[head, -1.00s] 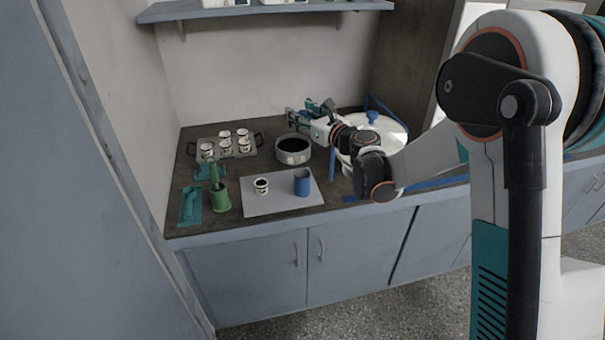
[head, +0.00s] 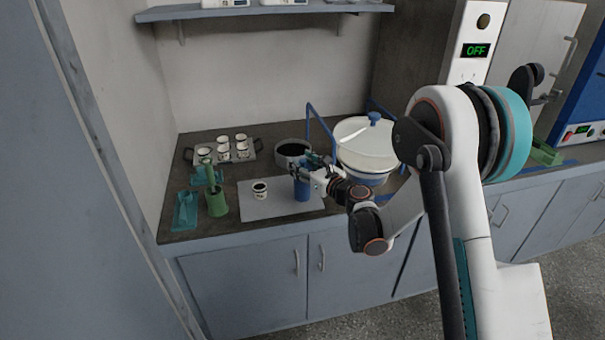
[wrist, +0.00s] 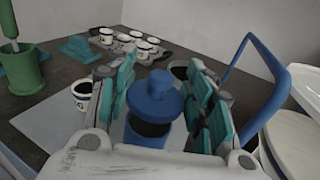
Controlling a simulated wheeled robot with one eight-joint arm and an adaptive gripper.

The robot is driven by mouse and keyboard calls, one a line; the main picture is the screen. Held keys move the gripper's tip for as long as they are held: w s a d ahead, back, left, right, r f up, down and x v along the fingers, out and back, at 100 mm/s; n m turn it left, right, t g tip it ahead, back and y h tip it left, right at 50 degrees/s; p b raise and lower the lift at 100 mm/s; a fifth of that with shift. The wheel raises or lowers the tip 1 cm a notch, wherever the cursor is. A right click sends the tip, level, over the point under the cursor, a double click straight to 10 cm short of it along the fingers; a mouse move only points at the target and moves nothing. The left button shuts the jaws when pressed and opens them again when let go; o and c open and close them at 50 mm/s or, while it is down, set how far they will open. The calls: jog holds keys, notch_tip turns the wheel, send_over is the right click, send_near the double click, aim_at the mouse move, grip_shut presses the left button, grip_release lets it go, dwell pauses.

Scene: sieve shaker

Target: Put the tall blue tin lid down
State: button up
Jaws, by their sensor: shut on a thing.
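The blue lid (wrist: 155,97), with a round knob on top, is between the fingers of my gripper (wrist: 163,88), which is shut on it. The tall blue tin (wrist: 146,139) is right below the lid, and its dark open mouth shows under the lid's near edge. The lid looks about upright, with a gap to the tin on the near side. In the head view my gripper (head: 307,167) is over the blue tin (head: 302,191), which stands on a light grey mat (head: 266,207); the lid is hard to make out there.
A small white cup (head: 260,192) stands left of the tin on the mat. A green mortar with pestle (head: 217,203) is farther left. Behind are a dark-filled pot (head: 291,148) and a rack of cups (head: 190,156). A blue frame (head: 310,125) and a white-lidded vessel (head: 352,150) stand right.

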jog(key=shift+f+b, duration=0.45)
jog(key=shift+f, duration=0.9)
jog(key=shift+f, duration=0.2)
jog(key=o, duration=0.9)
jog(key=shift+d, duration=0.1)
